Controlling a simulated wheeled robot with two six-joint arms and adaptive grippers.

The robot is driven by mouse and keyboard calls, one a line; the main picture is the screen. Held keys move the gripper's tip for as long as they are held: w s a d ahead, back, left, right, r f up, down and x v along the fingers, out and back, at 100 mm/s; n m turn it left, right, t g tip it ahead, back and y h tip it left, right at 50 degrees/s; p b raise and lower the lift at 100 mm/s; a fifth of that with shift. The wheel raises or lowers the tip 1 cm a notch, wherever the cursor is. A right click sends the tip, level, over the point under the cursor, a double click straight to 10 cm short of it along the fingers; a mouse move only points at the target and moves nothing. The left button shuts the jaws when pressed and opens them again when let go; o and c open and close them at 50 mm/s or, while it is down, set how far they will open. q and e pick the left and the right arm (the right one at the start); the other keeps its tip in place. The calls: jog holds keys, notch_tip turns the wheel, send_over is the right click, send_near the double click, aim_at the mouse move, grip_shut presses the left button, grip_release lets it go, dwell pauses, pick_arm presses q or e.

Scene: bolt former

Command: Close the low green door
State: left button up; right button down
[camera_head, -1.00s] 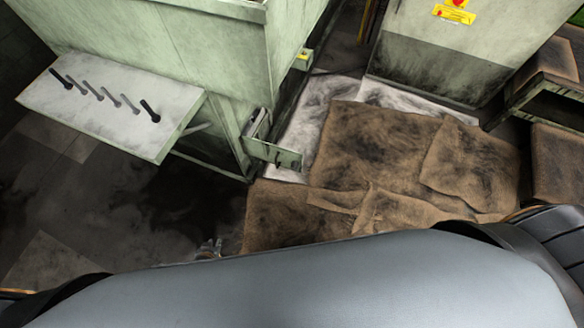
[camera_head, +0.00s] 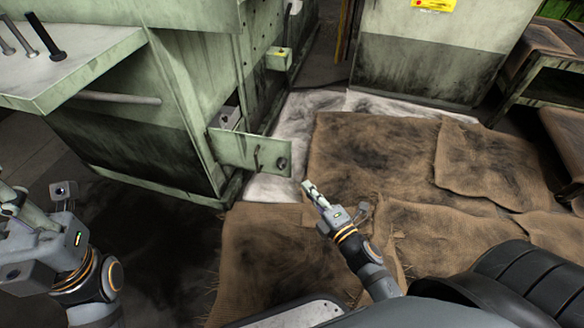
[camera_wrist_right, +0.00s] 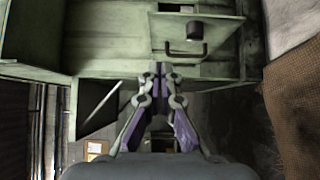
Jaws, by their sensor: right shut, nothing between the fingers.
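The low green door (camera_head: 240,152) stands open, jutting out to the right from the foot of the green machine. It has a dark handle and a round dark knob on its face. In the right wrist view the door (camera_wrist_right: 222,42) is at upper right, ahead of the fingers. My right gripper (camera_head: 308,187) is shut and empty, a little below and right of the door's free end, apart from it; its fingertips also show in the wrist view (camera_wrist_right: 160,72). My left gripper (camera_head: 14,200) is at the left edge, partly cut off, far from the door.
The green machine (camera_head: 130,150) fills the left, with a shelf (camera_head: 90,70) holding dark pegs. Brown sacking (camera_head: 370,160) covers the floor right of the door. A cabinet (camera_head: 420,60) stands at the back and a bench (camera_head: 550,60) at right.

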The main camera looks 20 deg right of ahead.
jog(key=w, duration=0.1)
jog(key=p, duration=0.2)
send_near(288, 147)
jog(key=w+a, duration=0.2)
jog(key=a, duration=0.2)
jog(key=w+d, duration=0.2)
jog(key=w, duration=0.1)
jog(key=shift+w+f+b, duration=0.1)
jog(key=shift+b, duration=0.25)
jog(key=shift+w+d, duration=0.25)
jog(key=shift+w, duration=0.05)
jog(key=shift+w+d, duration=0.1)
